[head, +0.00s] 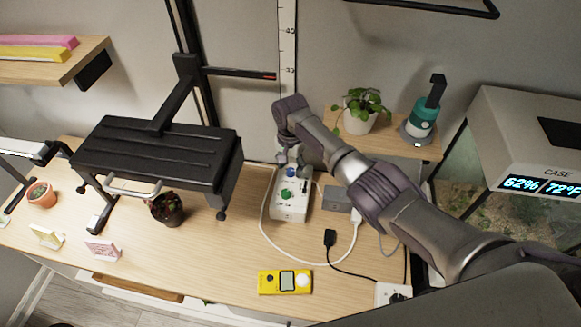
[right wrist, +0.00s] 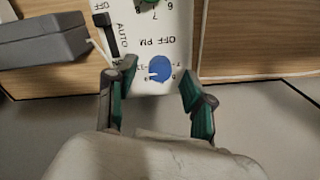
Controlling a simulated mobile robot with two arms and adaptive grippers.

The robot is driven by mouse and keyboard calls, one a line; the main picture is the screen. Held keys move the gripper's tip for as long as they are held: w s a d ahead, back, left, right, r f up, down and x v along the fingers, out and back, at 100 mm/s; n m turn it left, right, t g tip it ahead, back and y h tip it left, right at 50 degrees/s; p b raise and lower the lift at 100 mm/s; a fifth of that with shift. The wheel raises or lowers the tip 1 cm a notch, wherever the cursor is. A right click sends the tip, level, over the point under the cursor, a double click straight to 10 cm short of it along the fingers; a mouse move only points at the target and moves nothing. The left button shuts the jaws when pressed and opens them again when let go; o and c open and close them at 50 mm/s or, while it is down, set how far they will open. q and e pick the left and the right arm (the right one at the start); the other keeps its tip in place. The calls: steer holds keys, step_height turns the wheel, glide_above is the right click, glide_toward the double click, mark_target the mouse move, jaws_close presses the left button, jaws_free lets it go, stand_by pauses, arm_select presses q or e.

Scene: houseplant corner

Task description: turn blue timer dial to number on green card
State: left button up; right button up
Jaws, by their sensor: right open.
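The white timer box (head: 290,205) lies on the wooden table, with a green dial (head: 287,194) and a blue dial (head: 291,172). In the right wrist view the blue dial (right wrist: 160,69) has a white pointer mark and small numbers around it, too small to read surely. My right gripper (right wrist: 159,75) is open, its two teal-lined fingers on either side of the blue dial with gaps showing. In the head view my right gripper (head: 292,163) covers the box's far end.
A grey adapter (head: 337,198) and cables lie right of the timer box. A yellow meter (head: 285,282) lies in front. A black rack (head: 155,155) and a dark pot (head: 167,208) stand left. A potted plant (head: 360,115) sits on the back shelf.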

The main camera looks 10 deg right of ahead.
steer(key=shift+f, duration=0.6)
jaws_close()
steer(key=shift+n, duration=0.4)
steer(key=n, duration=0.3)
steer(key=shift+n+p, duration=0.3)
steer(key=shift+p, duration=0.05)
steer(key=n, duration=0.4)
steer(key=shift+n, duration=0.3)
